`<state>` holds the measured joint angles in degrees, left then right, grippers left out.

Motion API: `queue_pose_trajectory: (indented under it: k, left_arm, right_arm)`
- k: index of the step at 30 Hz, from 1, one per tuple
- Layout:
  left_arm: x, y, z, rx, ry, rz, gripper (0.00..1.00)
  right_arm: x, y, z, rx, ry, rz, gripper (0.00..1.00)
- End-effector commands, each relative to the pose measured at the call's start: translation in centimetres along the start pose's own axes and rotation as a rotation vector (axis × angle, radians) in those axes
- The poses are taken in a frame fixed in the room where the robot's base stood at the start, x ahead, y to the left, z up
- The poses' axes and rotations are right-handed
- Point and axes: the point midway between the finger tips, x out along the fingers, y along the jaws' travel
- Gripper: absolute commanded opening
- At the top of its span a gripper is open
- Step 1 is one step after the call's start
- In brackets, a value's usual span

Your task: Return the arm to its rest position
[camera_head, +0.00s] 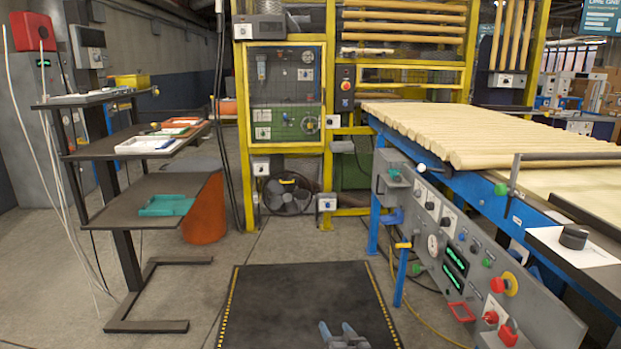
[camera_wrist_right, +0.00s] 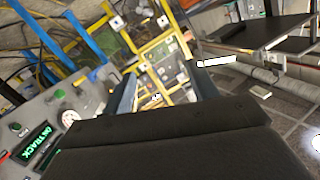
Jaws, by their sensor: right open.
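My right gripper (camera_head: 338,331) shows at the bottom edge of the head view, over the dark floor mat (camera_head: 300,292). Its two fingers stand apart with nothing between them. In the right wrist view the fingers of the right gripper (camera_wrist_right: 160,90) also stand apart, with only the distant yellow frame and floor behind the gap. Most of the right arm is hidden below the head view. My left gripper is in neither view.
The control panel (camera_head: 425,215) with knobs and red buttons lines the blue conveyor on the right, which carries several turned wood poles (camera_head: 480,135). A dark tiered shelf stand (camera_head: 145,200) with trays stands left. The mat and floor between are clear.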

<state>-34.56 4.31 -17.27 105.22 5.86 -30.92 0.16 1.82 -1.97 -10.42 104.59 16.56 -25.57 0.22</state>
Motion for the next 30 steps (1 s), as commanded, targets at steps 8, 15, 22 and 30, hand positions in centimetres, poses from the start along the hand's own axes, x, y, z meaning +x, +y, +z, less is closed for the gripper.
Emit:
queue_pose_trajectory:
  k: [8, 15, 22, 30]
  left_arm:
    - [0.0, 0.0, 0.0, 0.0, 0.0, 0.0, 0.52]
    - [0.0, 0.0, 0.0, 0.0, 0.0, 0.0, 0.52]
    - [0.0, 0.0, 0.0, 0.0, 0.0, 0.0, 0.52]
    - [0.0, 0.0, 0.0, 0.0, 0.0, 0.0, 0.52]
  right_arm:
    - [-8.1, 0.8, 15.8, -0.127, -0.283, 0.056, 0.59]
    - [-17.1, 0.1, 27.0, -0.149, -0.445, 0.056, 0.59]
    - [-26.4, -1.0, 35.5, -0.124, -0.588, 0.05, 0.59]
    - [-34.1, -1.6, 41.0, -0.098, -0.694, 0.057, 0.59]
